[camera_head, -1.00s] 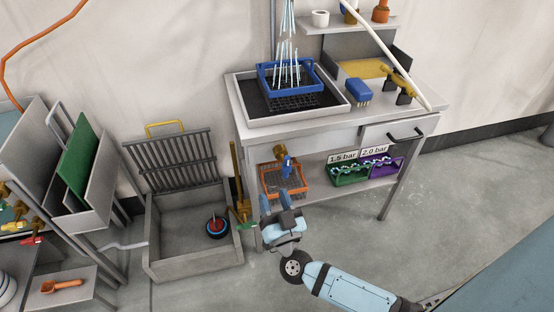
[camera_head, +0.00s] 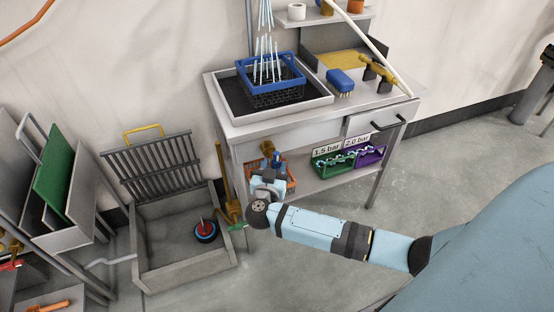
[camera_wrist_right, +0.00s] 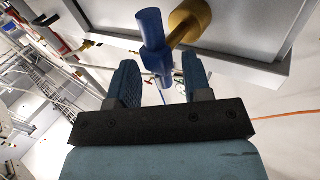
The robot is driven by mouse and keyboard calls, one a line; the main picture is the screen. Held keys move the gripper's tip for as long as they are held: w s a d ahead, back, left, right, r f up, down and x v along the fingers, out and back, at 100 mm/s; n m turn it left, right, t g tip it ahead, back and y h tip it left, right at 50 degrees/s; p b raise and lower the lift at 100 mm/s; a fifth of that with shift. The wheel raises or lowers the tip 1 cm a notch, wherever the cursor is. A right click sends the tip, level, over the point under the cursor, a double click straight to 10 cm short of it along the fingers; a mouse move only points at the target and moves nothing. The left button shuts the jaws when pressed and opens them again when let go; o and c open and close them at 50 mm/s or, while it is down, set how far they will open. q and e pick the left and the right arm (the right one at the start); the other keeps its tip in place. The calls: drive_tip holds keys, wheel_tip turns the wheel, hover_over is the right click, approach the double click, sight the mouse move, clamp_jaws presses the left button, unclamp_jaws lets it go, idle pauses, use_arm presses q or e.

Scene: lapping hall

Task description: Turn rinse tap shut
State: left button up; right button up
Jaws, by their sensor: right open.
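The rinse tap has a brass body (camera_head: 267,148) under the front edge of the sink bench, with a blue handle (camera_head: 277,159). In the right wrist view the blue handle (camera_wrist_right: 152,32) stands out from the brass body (camera_wrist_right: 190,20). My right gripper (camera_head: 270,172) is just below the tap. In its wrist view the two fingers (camera_wrist_right: 160,78) are open, and the handle's lower end reaches between their tips. I cannot tell whether they touch it. Water streams (camera_head: 265,45) fall into a blue basket (camera_head: 288,84). My left gripper is out of view.
An orange basket (camera_head: 291,180) sits on the lower shelf behind my gripper, beside green (camera_head: 335,163) and purple (camera_head: 368,156) bins. A grey floor basin (camera_head: 180,270) lies left of the bench. A brush (camera_head: 341,82) lies on top.

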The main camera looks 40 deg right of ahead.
sight(275, 163)
drive_tip(key=x, duration=0.3)
drive_tip(key=shift+w+d, duration=0.25)
use_arm(q)
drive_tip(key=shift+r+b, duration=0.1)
drive_tip(key=shift+b, duration=0.2)
use_arm(e)
drive_tip(key=shift+w+d, duration=0.2)
drive_tip(key=shift+c, duration=0.3)
clamp_jaws()
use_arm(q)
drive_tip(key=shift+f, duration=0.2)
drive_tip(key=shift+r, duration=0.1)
use_arm(e)
drive_tip(key=shift+r, duration=0.1)
